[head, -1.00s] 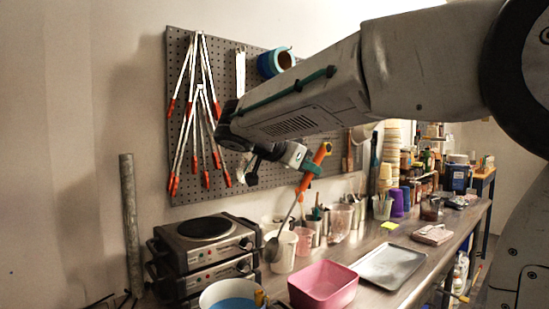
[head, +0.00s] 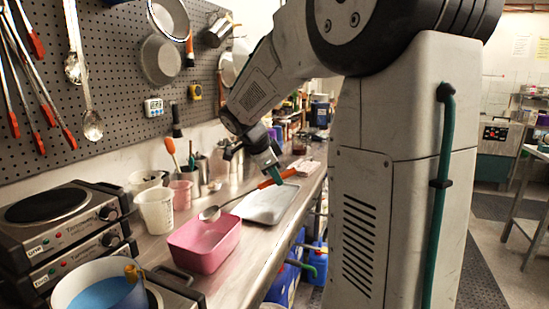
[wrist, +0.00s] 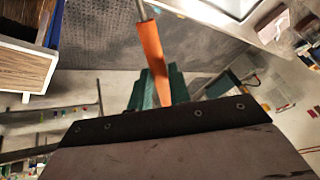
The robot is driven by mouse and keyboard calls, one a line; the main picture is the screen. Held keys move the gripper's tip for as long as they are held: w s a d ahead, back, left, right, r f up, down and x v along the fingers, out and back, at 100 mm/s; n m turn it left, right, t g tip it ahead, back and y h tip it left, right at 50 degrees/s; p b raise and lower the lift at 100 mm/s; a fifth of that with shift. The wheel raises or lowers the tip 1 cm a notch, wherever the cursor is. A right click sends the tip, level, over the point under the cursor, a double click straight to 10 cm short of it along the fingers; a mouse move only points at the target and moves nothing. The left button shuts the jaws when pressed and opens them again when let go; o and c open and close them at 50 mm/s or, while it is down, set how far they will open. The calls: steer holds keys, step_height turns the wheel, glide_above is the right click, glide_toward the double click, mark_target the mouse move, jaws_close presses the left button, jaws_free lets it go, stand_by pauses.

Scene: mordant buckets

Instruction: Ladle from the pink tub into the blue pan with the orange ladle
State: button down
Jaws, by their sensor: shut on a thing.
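My gripper (head: 278,173), with green fingers, is shut on the orange handle of the ladle (head: 233,200). The ladle slants down to the left, and its grey bowl shows at the far rim of the pink tub (head: 203,262); I cannot tell if it touches. The tub stands on the bench and looks empty from here. The blue pan (head: 68,287), pale outside and blue within, is at the lower left, partly cut off. In the wrist view the green fingers (wrist: 158,90) hold the orange handle (wrist: 150,50); the ladle's bowl is out of that view.
A metal tray (head: 265,205) lies right of the tub. A white beaker (head: 156,211) and a pink jug (head: 182,192) stand behind it. Stacked hotplates (head: 50,222) stand at the left. A pegboard (head: 115,95) with tools hangs behind.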

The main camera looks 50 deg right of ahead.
mark_target(267, 187)
steer(key=shift+w+a+f+t+y, duration=0.3)
steer(key=shift+w+a+y, duration=0.1)
steer(key=shift+w+a, duration=0.25)
steer(key=shift+w+m+y, duration=0.3)
steer(key=shift+w+y, duration=0.1)
steer(key=shift+s+d+t+y, duration=0.15)
steer(key=shift+d+t+y, duration=0.15)
steer(key=shift+t, duration=0.1)
step_height(267, 187, down, 10)
steer(key=shift+a+f, duration=0.15)
steer(key=shift+f, duration=0.1)
steer(key=shift+r, duration=0.1)
stand_by(0.8)
steer(key=shift+r, duration=2.95)
